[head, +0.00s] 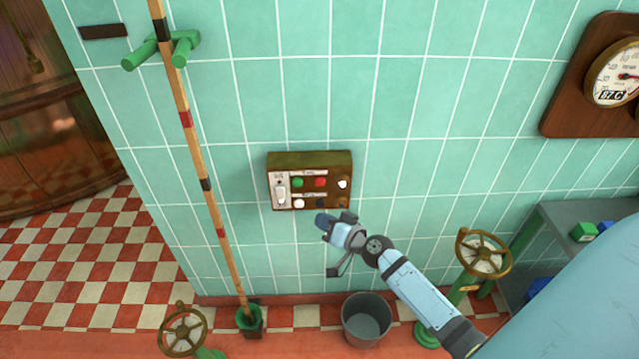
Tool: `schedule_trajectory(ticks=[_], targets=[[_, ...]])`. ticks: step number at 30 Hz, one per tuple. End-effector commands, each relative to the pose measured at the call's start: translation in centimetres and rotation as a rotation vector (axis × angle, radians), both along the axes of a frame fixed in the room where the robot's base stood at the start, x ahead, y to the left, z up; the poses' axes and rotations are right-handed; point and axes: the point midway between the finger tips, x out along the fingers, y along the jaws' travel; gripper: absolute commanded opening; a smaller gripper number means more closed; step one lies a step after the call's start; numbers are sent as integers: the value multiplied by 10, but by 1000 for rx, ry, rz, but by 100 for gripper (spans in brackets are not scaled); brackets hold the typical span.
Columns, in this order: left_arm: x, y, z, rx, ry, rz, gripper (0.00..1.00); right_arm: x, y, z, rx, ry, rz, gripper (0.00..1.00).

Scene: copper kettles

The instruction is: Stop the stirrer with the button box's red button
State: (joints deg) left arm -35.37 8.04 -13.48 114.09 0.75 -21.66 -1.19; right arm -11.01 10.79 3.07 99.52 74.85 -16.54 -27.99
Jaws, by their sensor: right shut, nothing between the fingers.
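The button box (310,161) is mounted on the green tiled wall. Its front has a red button (320,183) at the top middle, with a green button (297,183) to its left. A white button (342,184) is to the right, and other buttons sit in the row below. A white switch (281,193) is at the box's left side. My right gripper (324,222) is shut and empty. In the picture it is just below the box's lower edge; I cannot tell its distance from the wall. The stirrer cannot be made out. My left gripper is not in view.
A striped wooden pole (194,150) stands in a green holder (249,318) left of the box. A grey bucket (366,320) is on the floor below. Valve wheels (484,253) and (183,330) flank it. A gauge (615,75) hangs at upper right.

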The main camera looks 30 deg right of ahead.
Motion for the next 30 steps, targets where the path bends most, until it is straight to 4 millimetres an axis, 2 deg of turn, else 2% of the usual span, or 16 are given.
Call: schedule_trajectory(ticks=[5, 15, 18, 24, 30], targets=[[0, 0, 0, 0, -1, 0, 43, 13, -8, 0, -2, -2, -1, 0], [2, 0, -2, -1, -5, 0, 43, 53, -33, 0, 0, -2, -1, 0], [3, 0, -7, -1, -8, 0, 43, 62, -38, -2, -4, -1, 1, 0], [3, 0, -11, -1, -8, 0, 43, 72, -44, -1, -1, 0, 0, 0], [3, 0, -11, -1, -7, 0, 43, 74, -45, 0, 0, 0, 0, 0]])
